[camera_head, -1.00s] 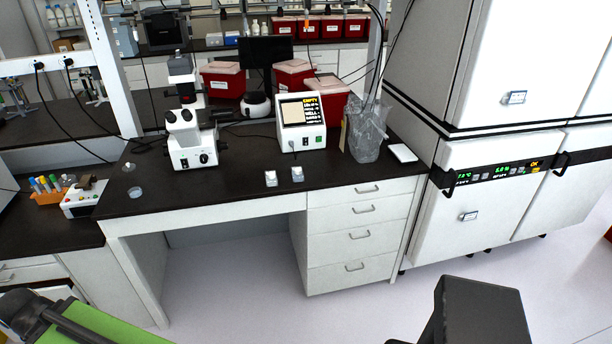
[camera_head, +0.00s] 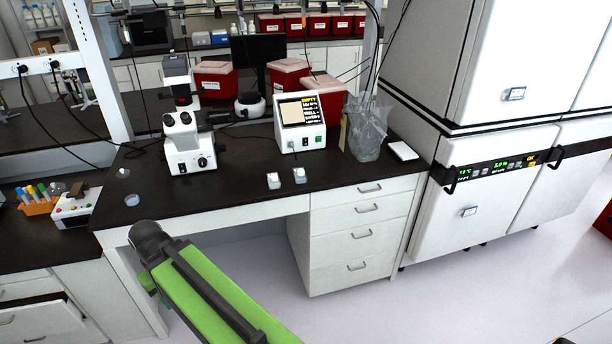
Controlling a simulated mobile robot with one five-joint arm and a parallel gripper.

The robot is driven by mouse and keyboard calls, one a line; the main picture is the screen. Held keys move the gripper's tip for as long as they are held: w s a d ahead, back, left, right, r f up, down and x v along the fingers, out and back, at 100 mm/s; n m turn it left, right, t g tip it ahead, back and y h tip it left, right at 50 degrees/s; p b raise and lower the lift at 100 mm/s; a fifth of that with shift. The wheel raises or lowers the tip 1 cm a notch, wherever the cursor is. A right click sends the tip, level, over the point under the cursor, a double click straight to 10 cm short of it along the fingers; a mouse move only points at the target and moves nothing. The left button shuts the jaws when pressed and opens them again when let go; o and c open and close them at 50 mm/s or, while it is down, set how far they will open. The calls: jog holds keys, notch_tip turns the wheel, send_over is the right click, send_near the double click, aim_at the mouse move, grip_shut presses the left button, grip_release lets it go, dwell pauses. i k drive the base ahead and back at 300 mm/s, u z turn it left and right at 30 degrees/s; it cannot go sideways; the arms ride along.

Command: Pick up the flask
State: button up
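Two small clear containers with whitish tops stand near the front edge of the dark bench top, the left one (camera_head: 273,181) and the right one (camera_head: 299,175). They look like small flasks, but they are too small to tell for certain, or to tell which one is the task's flask. They stand close together in front of the white display box, with a narrow gap between them. My green and black arm reaches up from the bottom, left of and below them, apart from both. My gripper is not in view.
A microscope (camera_head: 187,140) stands on the bench at left. A white display box (camera_head: 300,122) reading EMPTY and a clear bag (camera_head: 367,128) stand behind and right. Small round dishes (camera_head: 132,199) lie at the left front. Tall white incubators (camera_head: 480,200) border the right. Open floor lies in front.

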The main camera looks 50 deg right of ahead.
aim_at(300, 177)
jog(key=u, duration=0.1)
jog(key=i, duration=1)
jog(key=z, duration=0.1)
